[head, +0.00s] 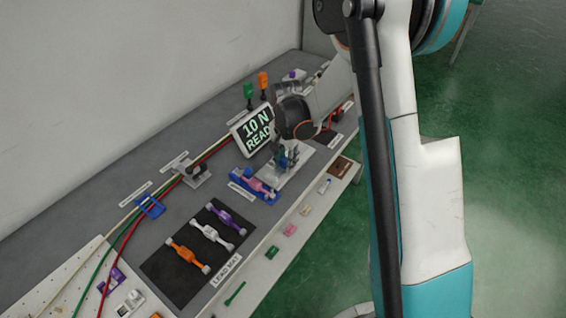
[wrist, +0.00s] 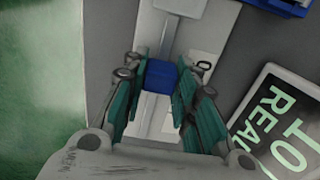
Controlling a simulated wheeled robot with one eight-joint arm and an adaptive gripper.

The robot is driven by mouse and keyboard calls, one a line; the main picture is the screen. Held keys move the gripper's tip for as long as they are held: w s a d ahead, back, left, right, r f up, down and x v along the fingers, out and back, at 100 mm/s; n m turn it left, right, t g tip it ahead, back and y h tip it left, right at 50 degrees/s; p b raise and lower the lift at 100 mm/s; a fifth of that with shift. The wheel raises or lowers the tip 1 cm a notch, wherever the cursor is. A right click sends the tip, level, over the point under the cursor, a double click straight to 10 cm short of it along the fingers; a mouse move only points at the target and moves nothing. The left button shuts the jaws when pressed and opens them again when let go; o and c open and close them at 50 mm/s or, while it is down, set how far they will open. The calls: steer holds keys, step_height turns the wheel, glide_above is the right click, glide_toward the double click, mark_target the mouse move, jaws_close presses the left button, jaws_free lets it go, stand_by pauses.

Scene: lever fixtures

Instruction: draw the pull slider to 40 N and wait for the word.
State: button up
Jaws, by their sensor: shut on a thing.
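The pull slider is a pale plate (head: 298,172) with a rail on the table, partly hidden by my gripper. In the wrist view its blue block (wrist: 161,76) sits on the pale rail (wrist: 174,38), between my fingers. My gripper (head: 286,158) is shut on this blue block, with teal finger pads on both sides of it. The display (head: 252,131) stands beside the slider and reads "10 N" with "READ" below, its last part cut off or hidden. It also shows in the wrist view (wrist: 283,120), partly cut off.
A blue fixture (head: 240,182) with a pink part lies next to the slider. A dark mat (head: 157,268) holds orange, white and purple links. Red and green cables (head: 133,228) run along the left. Green (head: 248,90) and orange (head: 263,82) levers stand behind the display. Small items line the front edge.

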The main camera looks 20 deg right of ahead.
steer(key=shift+w+d, duration=0.6)
steer(key=shift+d, duration=0.2)
steer(key=o, duration=0.9)
steer(key=shift+a, duration=0.1)
steer(key=shift+r, duration=0.1)
step_height(320, 180, up, 12)
steer(key=s+r+n+t, duration=0.2)
steer(key=s+r+n, duration=0.1)
steer(key=s+r, duration=0.35)
steer(key=s+a+r+n+t, duration=0.1)
steer(key=s+n, duration=0.3)
steer(key=s, duration=0.5)
steer(key=s+a+r+n+t, duration=0.1)
steer(key=s+r+n+t, duration=0.2)
steer(key=s, duration=0.7)
steer(key=shift+r+n+t, duration=0.4)
steer(key=shift+r+t, duration=0.15)
steer(key=shift+t, duration=0.05)
